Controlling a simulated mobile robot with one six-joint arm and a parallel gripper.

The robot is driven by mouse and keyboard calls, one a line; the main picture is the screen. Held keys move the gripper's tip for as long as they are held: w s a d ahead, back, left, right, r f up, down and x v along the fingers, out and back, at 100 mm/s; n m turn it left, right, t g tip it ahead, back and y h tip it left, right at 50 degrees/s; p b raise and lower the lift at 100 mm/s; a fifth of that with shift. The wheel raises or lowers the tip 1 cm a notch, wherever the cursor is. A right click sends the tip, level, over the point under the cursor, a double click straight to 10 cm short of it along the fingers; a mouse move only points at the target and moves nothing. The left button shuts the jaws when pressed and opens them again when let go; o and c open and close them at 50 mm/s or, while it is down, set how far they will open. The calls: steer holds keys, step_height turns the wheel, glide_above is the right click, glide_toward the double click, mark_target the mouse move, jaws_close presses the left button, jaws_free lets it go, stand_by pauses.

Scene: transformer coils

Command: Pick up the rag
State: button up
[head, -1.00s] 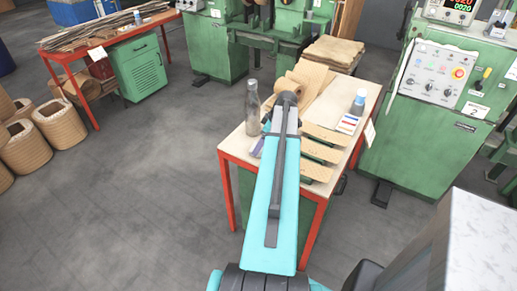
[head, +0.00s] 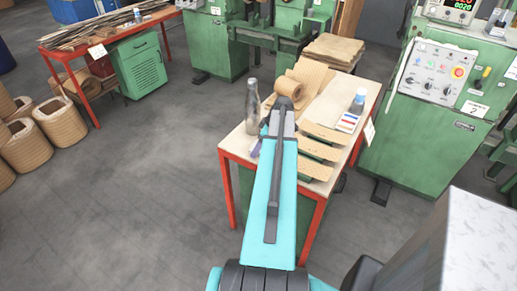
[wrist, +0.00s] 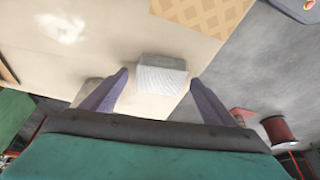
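A pale grey, finely ribbed block-shaped thing (wrist: 162,75), which looks like the folded rag, lies on the tan tabletop in the wrist view. My gripper (wrist: 158,78) is open, with one purple finger on each side of it. Whether the fingers touch it cannot be told. In the head view my arm hides the rag, and only a bit of a purple finger (head: 256,148) shows at the table's left edge.
The red-framed table (head: 229,156) holds a grey bottle (head: 252,105) close to my gripper, a brown paper roll (head: 287,89), several tan strips (head: 322,133) and a blue-capped bottle (head: 357,101). A green machine cabinet (head: 420,140) stands to the right.

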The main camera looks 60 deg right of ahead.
steer(key=c, duration=1)
steer(key=shift+r, duration=0.15)
steer(key=shift+c, duration=0.2)
step_height(320, 180, up, 10)
steer(key=b, duration=0.2)
steer(key=shift+b, duration=0.4)
